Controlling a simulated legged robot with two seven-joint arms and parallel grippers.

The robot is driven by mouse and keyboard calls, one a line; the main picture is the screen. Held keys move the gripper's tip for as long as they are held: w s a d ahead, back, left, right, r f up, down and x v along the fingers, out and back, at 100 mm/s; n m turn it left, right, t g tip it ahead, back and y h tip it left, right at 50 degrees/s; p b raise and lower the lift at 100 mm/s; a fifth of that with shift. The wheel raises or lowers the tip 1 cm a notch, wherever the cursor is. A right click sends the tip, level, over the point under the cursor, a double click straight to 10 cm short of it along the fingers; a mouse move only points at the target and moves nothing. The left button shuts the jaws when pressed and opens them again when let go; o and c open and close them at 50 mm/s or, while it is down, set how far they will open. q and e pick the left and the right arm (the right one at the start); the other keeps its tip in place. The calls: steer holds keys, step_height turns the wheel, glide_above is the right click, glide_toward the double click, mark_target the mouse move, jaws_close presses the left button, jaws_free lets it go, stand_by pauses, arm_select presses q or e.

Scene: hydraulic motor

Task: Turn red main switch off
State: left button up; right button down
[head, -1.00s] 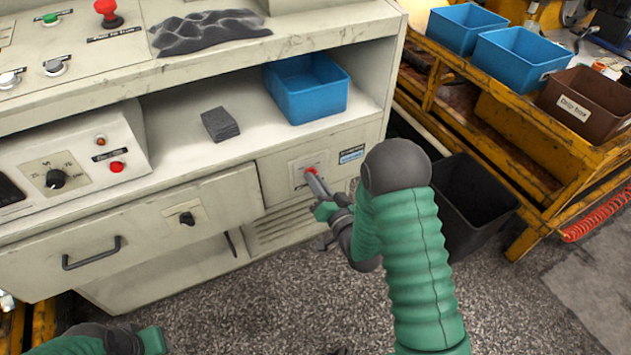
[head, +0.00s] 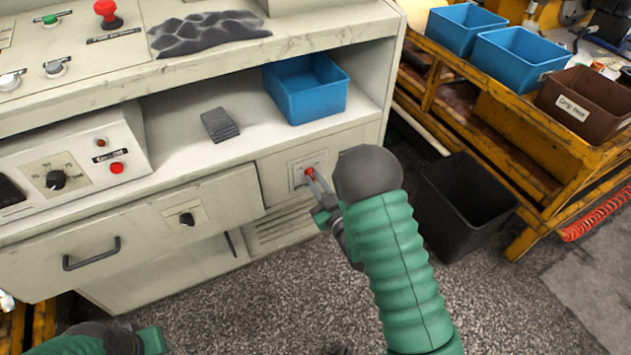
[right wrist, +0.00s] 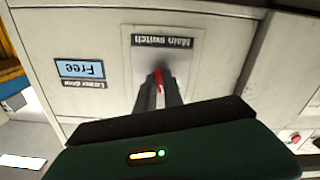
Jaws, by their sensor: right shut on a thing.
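The red main switch (head: 309,172) sits on a pale plate on the cabinet's front, below the shelf. In the right wrist view the red switch (right wrist: 158,76) shows between my fingertips, under a "Main switch" label that appears upside down. My right gripper (head: 314,178) is shut on the switch, and its fingers (right wrist: 159,84) hide part of it. The exact angle of the switch is hard to tell. My left arm shows only at the bottom left edge of the head view, and its fingers cannot be made out.
A blue bin (head: 306,92) and a dark stack of pads (head: 220,124) stand on the shelf. A black bin (head: 466,205) stands on the floor right of the cabinet, beside a yellow rack (head: 560,150). A black knob (head: 187,219) and drawer handle (head: 92,254) are at left.

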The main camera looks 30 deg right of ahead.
steer(key=n, duration=0.5)
steer(key=shift+s+f+n, duration=0.1)
steer(key=shift+f+n, duration=0.1)
steer(key=shift+n, duration=0.1)
stand_by(0.5)
steer(key=c, duration=1.6)
jaws_free()
steer(key=shift+o, duration=0.7)
steer(key=shift+r, duration=0.1)
steer(key=s+p, duration=0.6)
steer(key=s, duration=1)
steer(key=shift+s+p, duration=0.35)
steer(key=shift+s, duration=0.05)
